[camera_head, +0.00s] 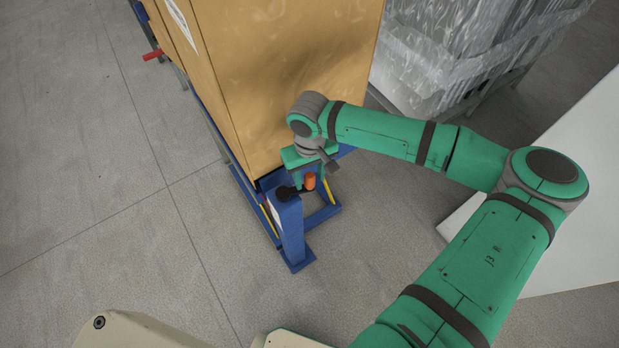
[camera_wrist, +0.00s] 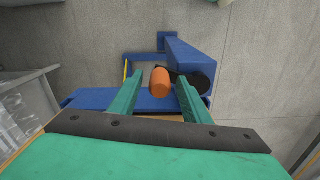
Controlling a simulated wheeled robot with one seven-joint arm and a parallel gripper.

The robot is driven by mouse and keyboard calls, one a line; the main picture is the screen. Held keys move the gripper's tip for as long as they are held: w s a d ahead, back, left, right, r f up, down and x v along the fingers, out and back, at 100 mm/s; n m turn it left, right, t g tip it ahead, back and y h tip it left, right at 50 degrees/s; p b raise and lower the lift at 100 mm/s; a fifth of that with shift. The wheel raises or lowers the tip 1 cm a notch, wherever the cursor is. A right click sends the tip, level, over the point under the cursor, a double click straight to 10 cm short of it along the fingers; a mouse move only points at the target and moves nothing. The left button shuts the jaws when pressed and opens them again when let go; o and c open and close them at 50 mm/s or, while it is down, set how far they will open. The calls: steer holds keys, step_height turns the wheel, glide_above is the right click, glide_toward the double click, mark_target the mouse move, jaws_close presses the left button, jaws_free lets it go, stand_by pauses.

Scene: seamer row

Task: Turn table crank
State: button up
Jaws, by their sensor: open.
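The table crank has an orange handle (camera_head: 310,181) and a black hub (camera_head: 285,193) on top of a blue post (camera_head: 290,231). In the wrist view the orange handle (camera_wrist: 160,82) stands between the two green fingers of my gripper (camera_wrist: 157,95), with a gap on each side. My gripper (camera_head: 306,176) is open at the crank in the head view. The blue post (camera_wrist: 185,55) runs away from the hub towards the floor.
A large tan box (camera_head: 290,70) stands on the blue frame right behind the crank. A red handle (camera_head: 153,55) sticks out at the far left. Wrapped pallet goods (camera_head: 430,60) stand at the back right. Grey floor (camera_head: 110,200) is clear at left.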

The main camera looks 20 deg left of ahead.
steer(key=shift+f, duration=0.75)
steer(key=shift+w, duration=0.1)
steer(key=shift+c, duration=0.5)
jaws_close()
